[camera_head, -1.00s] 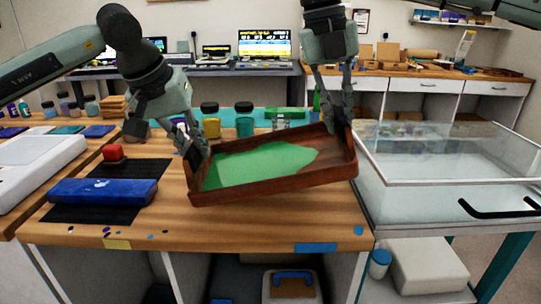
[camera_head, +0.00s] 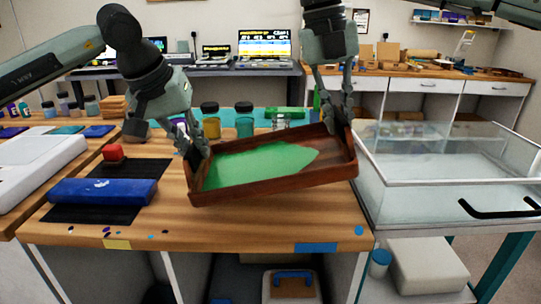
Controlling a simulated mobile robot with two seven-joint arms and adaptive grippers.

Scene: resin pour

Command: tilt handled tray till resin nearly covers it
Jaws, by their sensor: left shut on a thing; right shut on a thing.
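The wooden handled tray (camera_head: 275,191) is held above the front of the wooden table, tilted with its left end lower than its right. Green resin (camera_head: 250,164) lies over the left and middle of its floor. Bare brown wood shows at the right end and along part of the far side. My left gripper (camera_head: 197,155) is shut on the tray's left end. My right gripper (camera_head: 340,127) is shut on the tray's right end. The handles are mostly hidden by the fingers.
A blue wrapped bundle (camera_head: 102,191) and a red-topped item (camera_head: 113,152) sit on black mats to the left. Several jars, including a yellow one (camera_head: 211,125), stand behind the tray. A clear tank (camera_head: 440,175) stands at the right. Table front is mostly clear.

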